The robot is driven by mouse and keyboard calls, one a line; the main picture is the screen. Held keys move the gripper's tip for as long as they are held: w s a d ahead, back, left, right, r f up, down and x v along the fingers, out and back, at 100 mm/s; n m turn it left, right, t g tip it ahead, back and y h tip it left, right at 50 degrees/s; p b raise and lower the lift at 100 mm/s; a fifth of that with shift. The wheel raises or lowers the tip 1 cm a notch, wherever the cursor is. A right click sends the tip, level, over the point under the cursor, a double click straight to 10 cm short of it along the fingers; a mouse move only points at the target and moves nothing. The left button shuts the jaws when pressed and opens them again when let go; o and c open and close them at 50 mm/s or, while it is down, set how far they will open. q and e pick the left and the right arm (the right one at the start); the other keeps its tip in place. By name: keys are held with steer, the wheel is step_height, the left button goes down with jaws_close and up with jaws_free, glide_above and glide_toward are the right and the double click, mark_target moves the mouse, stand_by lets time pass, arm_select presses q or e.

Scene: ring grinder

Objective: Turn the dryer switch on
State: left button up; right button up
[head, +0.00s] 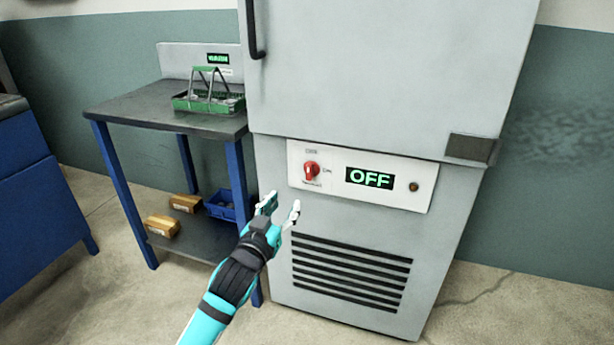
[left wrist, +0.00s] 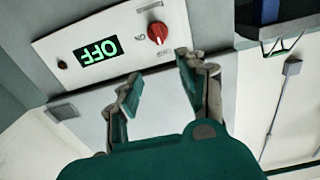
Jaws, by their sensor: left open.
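The dryer (head: 390,80) is a tall grey cabinet with a white control panel (head: 335,190) on its lower front. The red rotary switch (head: 312,171) sits at the left of the panel, and the display (head: 370,178) beside it reads OFF in green. My left gripper (head: 280,205) is open and empty, just below and left of the switch in the head view. In the left wrist view the panel appears upside down, with the red switch (left wrist: 157,33) beyond the open fingers (left wrist: 157,80), apart from them. My right gripper is not in view.
A blue-legged table (head: 130,105) with a green wire-handled basket (head: 208,100) stands left of the dryer. Its lower shelf holds small boxes (head: 185,203) and a blue bin (head: 222,205). A dark door handle (head: 252,30) and a vent grille (head: 350,270) are on the dryer.

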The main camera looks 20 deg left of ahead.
mark_target(308, 169)
arm_select(q)
steer(key=w, duration=0.5)
steer(key=w+b, duration=0.1)
steer(key=w, duration=0.4)
steer(key=w+b, duration=0.1)
steer(key=w, duration=0.4)
steer(key=shift+d, duration=0.25)
steer(key=shift+w+b, duration=0.35)
steer(key=shift+w, duration=0.45)
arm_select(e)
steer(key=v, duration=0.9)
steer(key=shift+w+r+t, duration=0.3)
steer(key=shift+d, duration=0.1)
arm_select(q)
jaws_close()
